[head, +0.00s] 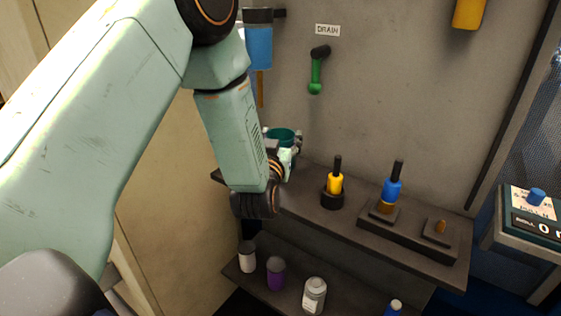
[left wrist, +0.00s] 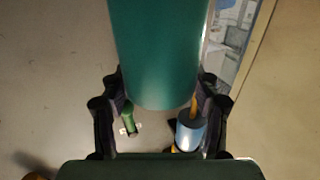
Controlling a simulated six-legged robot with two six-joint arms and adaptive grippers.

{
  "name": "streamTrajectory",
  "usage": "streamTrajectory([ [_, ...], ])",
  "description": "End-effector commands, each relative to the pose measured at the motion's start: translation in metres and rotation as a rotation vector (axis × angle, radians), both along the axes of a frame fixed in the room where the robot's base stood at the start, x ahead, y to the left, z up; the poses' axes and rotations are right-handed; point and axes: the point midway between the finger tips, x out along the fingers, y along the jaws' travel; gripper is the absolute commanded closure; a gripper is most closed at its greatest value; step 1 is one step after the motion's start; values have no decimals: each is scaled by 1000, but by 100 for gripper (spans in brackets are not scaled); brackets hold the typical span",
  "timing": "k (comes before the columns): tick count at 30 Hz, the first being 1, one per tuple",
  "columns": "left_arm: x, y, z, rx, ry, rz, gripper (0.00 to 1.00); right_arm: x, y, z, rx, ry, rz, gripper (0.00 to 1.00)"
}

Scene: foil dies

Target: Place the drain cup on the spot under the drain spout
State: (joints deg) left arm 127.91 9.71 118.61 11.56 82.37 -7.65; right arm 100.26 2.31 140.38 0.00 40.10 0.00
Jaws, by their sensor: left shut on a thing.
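A dark green cup (head: 284,134) is held by my left gripper (head: 287,152) in front of the wall. The cup's body fills the upper middle of the left wrist view (left wrist: 155,50). My left gripper's fingers (left wrist: 160,90) press on both its sides. A green spout with a dark top (head: 315,75) is on the wall under the DRAIN label (head: 327,30), above and right of the cup. It also shows small in the left wrist view (left wrist: 128,115). The spot under the spout cannot be made out. My right gripper is not in view.
A shelf (head: 310,190) below holds a yellow tool (head: 335,182) and a blue tool (head: 392,187) in stands. A lower shelf carries several jars, one purple (head: 275,273). A blue cylinder (head: 258,47) hangs left of the spout. A boxy device (head: 535,215) stands far right.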

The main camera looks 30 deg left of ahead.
Motion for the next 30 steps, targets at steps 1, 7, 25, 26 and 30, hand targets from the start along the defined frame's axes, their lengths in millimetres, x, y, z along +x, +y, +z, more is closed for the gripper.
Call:
streamTrajectory([
  [1, 1, 0, -7, 1, 0, -1, 71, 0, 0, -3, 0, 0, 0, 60],
  [7, 2, 0, -19, 1, -2, -3, 71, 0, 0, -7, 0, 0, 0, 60],
  [25, 6, 0, -51, 1, -2, -5, 71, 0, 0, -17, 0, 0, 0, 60],
  [26, 6, 0, -52, 1, -2, -5, 71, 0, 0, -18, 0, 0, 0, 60],
  [30, 6, 1, -52, 1, -2, -4, 30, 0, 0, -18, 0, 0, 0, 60],
])
